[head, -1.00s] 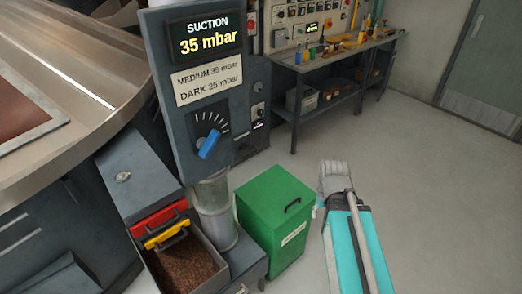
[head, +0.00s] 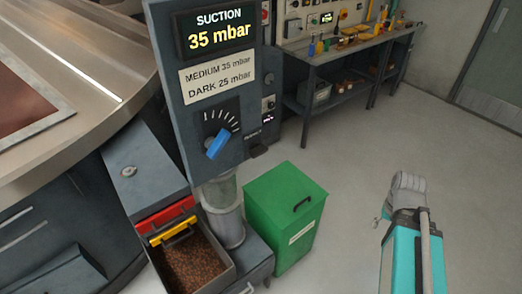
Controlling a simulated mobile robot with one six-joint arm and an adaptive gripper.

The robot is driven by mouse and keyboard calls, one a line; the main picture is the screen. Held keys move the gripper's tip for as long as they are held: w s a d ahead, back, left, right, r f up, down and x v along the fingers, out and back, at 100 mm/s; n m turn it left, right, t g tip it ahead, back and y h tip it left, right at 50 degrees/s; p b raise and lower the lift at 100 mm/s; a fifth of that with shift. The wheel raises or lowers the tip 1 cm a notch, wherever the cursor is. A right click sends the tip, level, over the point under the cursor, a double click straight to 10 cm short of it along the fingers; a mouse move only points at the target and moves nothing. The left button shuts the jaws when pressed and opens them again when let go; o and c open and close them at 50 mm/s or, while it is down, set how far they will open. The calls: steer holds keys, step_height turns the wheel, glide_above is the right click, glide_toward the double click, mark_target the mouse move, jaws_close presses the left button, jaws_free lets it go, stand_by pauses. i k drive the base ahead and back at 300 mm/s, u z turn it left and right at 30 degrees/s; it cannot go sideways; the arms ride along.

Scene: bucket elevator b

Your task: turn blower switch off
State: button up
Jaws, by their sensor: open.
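The grey suction panel (head: 165,90) stands at the centre left, its display reading 35 mbar. A blue knob (head: 217,145) on its dial points down and left. Beside the panel, a dark cabinet carries a small control (head: 268,104) with a lit readout under it. A small dark part (head: 258,151) juts out near a tiny label at the panel's lower right. I cannot tell which of these is the blower switch or how it is set.
A green lidded bin (head: 286,205) stands below the panel, left of my arm. A tray of brown beans (head: 229,272) and a large round metal machine (head: 100,50) are at left. A workbench (head: 345,45) stands behind. The floor between bin and arm is clear.

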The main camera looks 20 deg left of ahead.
mark_target(256, 149)
steer(key=u, duration=0.05)
steer(key=k, duration=0.95)
steer(key=u, duration=1.3)
steer(key=i, duration=0.5)
